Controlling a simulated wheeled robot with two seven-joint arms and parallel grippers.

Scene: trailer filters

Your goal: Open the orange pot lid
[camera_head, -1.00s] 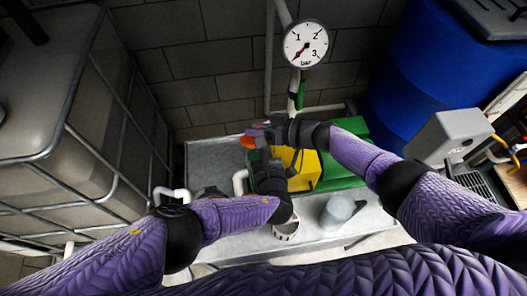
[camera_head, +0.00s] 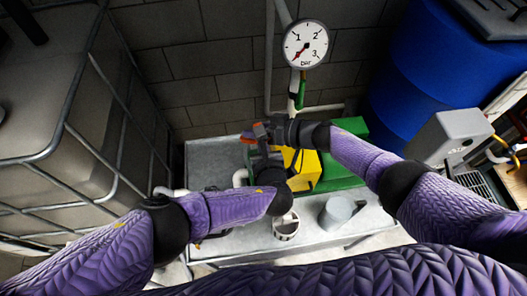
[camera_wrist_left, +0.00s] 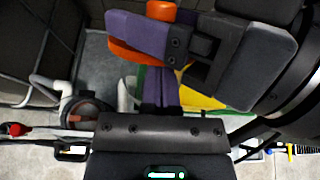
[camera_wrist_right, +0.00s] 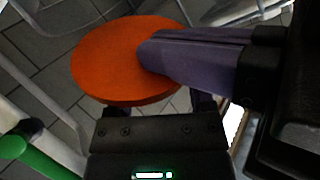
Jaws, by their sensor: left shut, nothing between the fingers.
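The orange lid (camera_wrist_right: 110,60) fills much of the right wrist view as a flat disc. In the head view only a small orange piece (camera_head: 246,137) shows beside the grippers. In the left wrist view an orange knob-like piece (camera_wrist_left: 161,11) shows. My left gripper (camera_wrist_left: 163,90) is shut with nothing between its fingers, which also reach across the lid's face in the right wrist view (camera_wrist_right: 165,55). My right gripper (camera_head: 262,132) is at the lid; its fingers stand apart and the lid hides their tips. Whether they grip it I cannot tell.
A green and yellow pump (camera_head: 312,171) stands behind the grippers on a grey bench (camera_head: 205,160). A caged tank (camera_head: 50,130) is at left, a blue barrel (camera_head: 430,90) at right. A pressure gauge (camera_head: 306,44) hangs above.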

